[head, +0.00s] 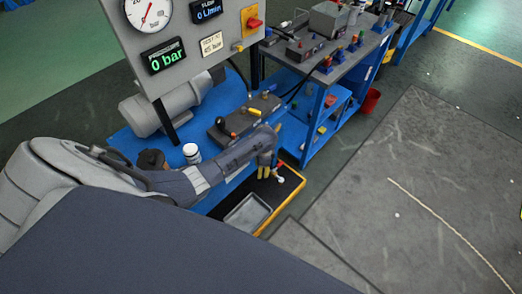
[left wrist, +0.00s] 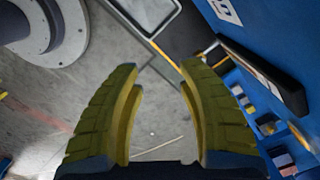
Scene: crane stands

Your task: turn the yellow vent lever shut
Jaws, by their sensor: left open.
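A yellow lever (head: 254,112) lies on a dark block on the blue bench in the head view. Another small yellow lever (head: 239,47) sits at the lower edge of the gauge panel. I cannot tell from the pictures which one is the vent lever. My left gripper (head: 264,173) points down over the dark tray in front of the bench, nearer the camera than the block and apart from both levers. Its yellow fingers (left wrist: 160,75) are open and empty in the left wrist view, where I make out neither lever clearly. My right gripper is not in view.
The grey panel (head: 205,75) carries a dial and a display reading 0 bar. A yellow-edged tray (head: 288,197) is below the gripper, with a red, white-tipped part (head: 279,178) close by. A white-capped bottle (head: 191,152) stands behind my arm. Open floor (head: 420,180) lies to the right.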

